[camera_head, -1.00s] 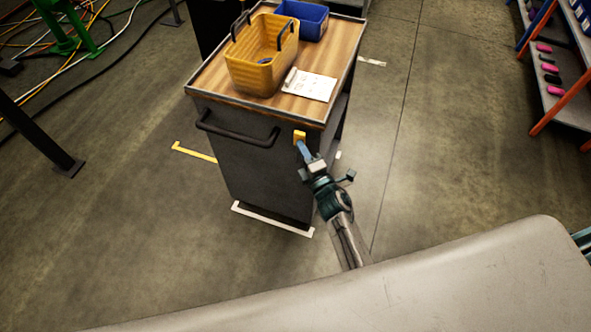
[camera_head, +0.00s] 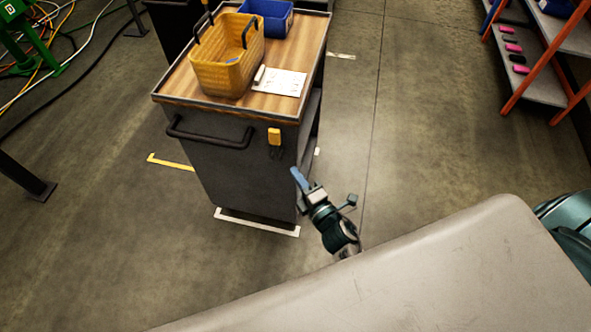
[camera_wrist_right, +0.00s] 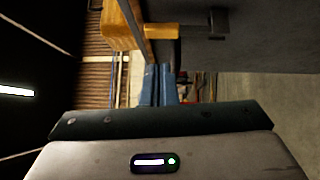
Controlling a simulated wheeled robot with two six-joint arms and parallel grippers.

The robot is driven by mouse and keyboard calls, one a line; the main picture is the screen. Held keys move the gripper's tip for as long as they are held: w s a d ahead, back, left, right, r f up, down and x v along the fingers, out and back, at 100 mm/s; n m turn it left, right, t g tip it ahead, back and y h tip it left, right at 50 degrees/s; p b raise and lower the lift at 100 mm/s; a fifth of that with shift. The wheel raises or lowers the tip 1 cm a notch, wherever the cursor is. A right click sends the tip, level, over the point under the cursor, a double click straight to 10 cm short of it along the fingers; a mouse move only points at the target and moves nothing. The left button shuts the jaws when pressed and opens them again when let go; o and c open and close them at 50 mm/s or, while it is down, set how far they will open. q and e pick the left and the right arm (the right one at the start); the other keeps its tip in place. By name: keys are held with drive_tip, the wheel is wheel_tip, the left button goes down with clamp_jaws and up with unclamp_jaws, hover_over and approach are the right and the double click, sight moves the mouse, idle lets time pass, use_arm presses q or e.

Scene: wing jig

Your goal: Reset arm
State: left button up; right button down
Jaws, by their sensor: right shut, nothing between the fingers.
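My right gripper (camera_head: 297,174) is at the right front corner of the dark cart (camera_head: 225,170), below a small yellow piece (camera_head: 274,137) on the cart's front. Its blue fingers are together and hold nothing. My left gripper is not in view.
On the cart's wooden top are a yellow basket (camera_head: 226,68), a blue bin (camera_head: 268,17) and a white paper (camera_head: 280,81). A black handle (camera_head: 208,135) sticks out in front. A rack (camera_head: 530,70) stands at far right. Floor between is clear.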

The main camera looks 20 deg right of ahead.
drive_tip(key=s+d+f+m+g+h, duration=0.1)
drive_tip(key=s+d+f+m+g, duration=0.2)
drive_tip(key=f, duration=0.7)
drive_tip(key=s+d+f+m+g+h, duration=0.15)
drive_tip(key=s+f+m, duration=0.3)
drive_tip(key=f, duration=0.65)
drive_tip(key=s+d+f+m+g+h, duration=0.15)
drive_tip(key=s+f+m+g, duration=0.3)
drive_tip(key=f, duration=0.55)
drive_tip(key=s+d+f+m+g, duration=0.2)
drive_tip(key=s+f, duration=0.3)
drive_tip(key=s, duration=0.4)
drive_tip(key=s+d+f+m+g, duration=0.3)
drive_tip(key=s+f, duration=0.3)
drive_tip(key=s, duration=0.4)
drive_tip(key=s+d+f+m+g, duration=0.3)
drive_tip(key=s+f, duration=0.2)
drive_tip(key=s, duration=0.4)
drive_tip(key=shift+s+f+m, duration=0.2)
drive_tip(key=shift+f+m, duration=0.1)
drive_tip(key=shift+f, duration=0.05)
